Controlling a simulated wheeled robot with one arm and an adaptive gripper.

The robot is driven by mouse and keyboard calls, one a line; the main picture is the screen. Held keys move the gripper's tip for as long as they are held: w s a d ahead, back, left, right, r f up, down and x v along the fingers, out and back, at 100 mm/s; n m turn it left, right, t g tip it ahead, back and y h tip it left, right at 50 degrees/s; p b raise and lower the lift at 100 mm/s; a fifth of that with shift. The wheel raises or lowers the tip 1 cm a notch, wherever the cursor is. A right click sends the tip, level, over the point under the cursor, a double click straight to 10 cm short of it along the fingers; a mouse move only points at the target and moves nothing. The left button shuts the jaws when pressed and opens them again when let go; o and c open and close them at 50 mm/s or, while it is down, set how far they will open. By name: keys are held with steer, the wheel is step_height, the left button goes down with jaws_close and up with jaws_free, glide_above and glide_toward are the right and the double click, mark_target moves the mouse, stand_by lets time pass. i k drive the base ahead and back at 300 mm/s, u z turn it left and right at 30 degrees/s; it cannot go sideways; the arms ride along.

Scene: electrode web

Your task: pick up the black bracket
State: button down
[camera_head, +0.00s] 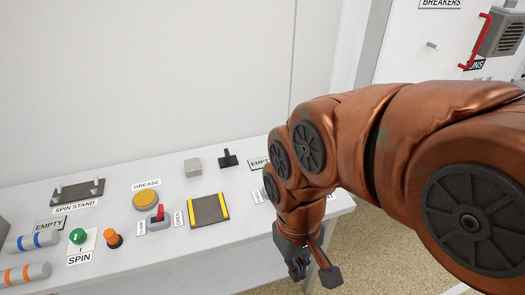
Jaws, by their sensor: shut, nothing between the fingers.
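The black bracket (229,159) appears to be the small dark piece with a flat base and an upright part. It stands near the back of the white table (120,165), left of the right-hand "EMPTY" label. My gripper (312,270) hangs down at the table's front right edge, to the right of the bracket and nearer to me. It is clear of the bracket, shut, and holds nothing. My arm covers part of the table's right end.
A grey block (192,168) sits just left of the bracket. A yellow-edged dark pad (209,210), a red-handled switch (159,216), a grease button (146,199) and a spin stand plate (78,191) are on the table. A wall rises behind; open floor (385,240) lies to the right.

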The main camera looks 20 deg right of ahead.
mark_target(229, 160)
steer(key=z, duration=0.1)
steer(key=k, duration=0.5)
steer(key=z, duration=1.25)
steer(key=i, duration=1.15)
steer(key=u, duration=2.75)
